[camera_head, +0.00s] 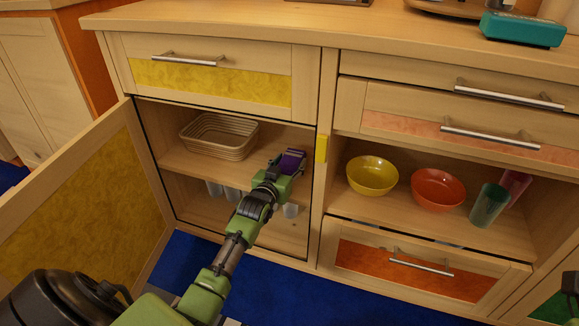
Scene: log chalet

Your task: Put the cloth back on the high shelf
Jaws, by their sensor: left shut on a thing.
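The purple cloth (292,159) is a small folded-looking piece in the jaws of my left gripper (286,166). The gripper is shut on it, inside the opening of the left cabinet. It is level with the high shelf (185,158), at the shelf's right part near the cabinet's side wall. I cannot tell whether the cloth touches the shelf. My left arm reaches up from the bottom left and hides part of the lower compartment.
A wicker basket (219,137) stands on the high shelf, left of the cloth. The yellow-panelled door (82,208) stands open at left. Grey cups (233,194) are partly hidden below. A yellow bowl (372,176), orange bowl (437,190) and green cup (489,205) stand at right.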

